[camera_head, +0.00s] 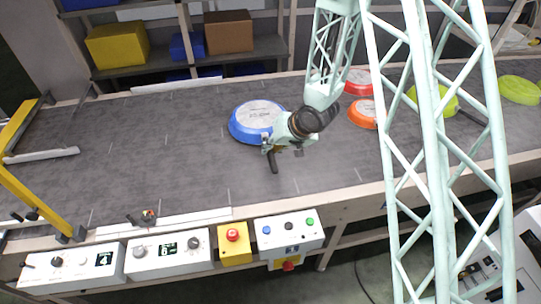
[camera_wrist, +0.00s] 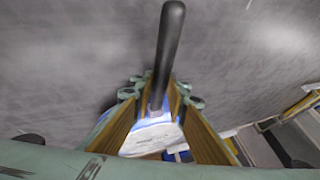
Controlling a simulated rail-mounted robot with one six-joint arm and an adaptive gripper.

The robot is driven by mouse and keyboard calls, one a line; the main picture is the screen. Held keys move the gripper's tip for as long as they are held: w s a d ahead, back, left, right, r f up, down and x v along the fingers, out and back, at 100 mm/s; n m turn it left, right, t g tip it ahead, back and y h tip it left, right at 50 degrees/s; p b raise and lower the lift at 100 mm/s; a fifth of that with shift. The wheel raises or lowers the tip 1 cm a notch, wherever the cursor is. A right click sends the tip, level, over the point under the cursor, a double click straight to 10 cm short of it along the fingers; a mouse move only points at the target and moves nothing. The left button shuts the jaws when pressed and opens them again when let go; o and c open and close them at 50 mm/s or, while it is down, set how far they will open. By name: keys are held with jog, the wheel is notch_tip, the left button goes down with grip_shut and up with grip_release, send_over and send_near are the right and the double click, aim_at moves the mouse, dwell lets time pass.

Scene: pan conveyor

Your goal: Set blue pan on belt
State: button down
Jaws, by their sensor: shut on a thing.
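The blue pan (camera_head: 248,122) is over the grey conveyor belt (camera_head: 130,130), left of the arm in the head view, with its pale round base facing up. Its black handle (camera_head: 274,163) points toward the near edge. My gripper (camera_head: 272,147) is shut on the handle close to the pan's body. In the wrist view the handle (camera_wrist: 169,45) runs up between the two fingers of my gripper (camera_wrist: 160,100), and part of the blue pan (camera_wrist: 150,137) shows below. I cannot tell whether the pan touches the belt or hangs just above it.
A red pan (camera_head: 357,77), an orange pan (camera_head: 361,114), a green pan (camera_head: 436,101) and a lime pan (camera_head: 519,89) lie to the right. A yellow frame (camera_head: 40,205) stands at the left. Control boxes (camera_head: 172,252) line the near edge. The belt's left part is clear.

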dwell(0.3)
jog(key=shift+f+b, duration=0.45)
jog(key=shift+f, duration=1.25)
jog(key=c, duration=2.5)
grip_release()
jog(key=shift+c, duration=0.2)
jog(key=shift+s, duration=0.1)
jog(key=p+v, duration=0.2)
jog(key=v, duration=1)
